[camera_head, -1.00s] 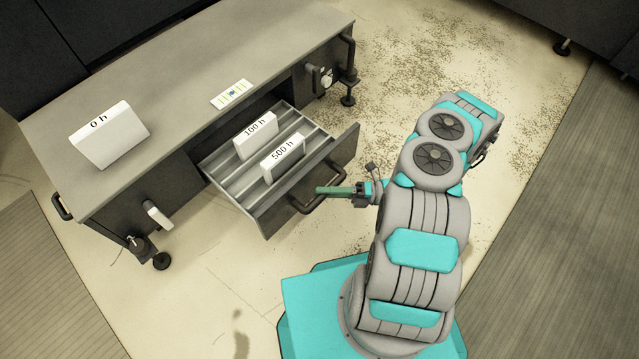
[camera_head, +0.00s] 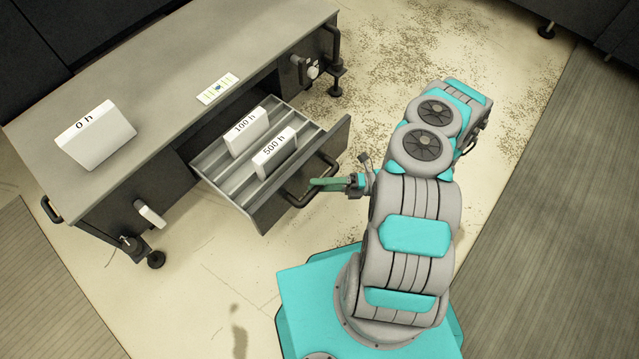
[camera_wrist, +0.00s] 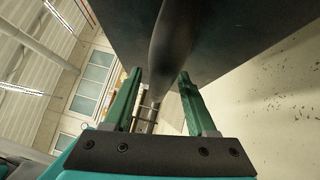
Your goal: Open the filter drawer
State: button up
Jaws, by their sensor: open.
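The filter drawer (camera_head: 276,205) is pulled out from the grey bench, with its inner dividers showing. A white block marked "100 h" (camera_head: 246,134) and one marked "500 h" (camera_head: 274,154) stand in it. The dark bar handle (camera_head: 303,196) is on the drawer's front.
A white block marked "0 h" (camera_head: 96,137) stands on the bench top (camera_head: 165,75), and a small card (camera_head: 217,89) lies near its front edge. Latches and handles stick out at the bench's ends. The pale floor (camera_head: 190,290) before the drawer is clear.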

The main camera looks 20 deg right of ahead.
jog(key=shift+d, duration=0.1)
jog(key=v, duration=0.7)
jog(key=shift+d, duration=0.3)
jog(key=shift+s, duration=0.1)
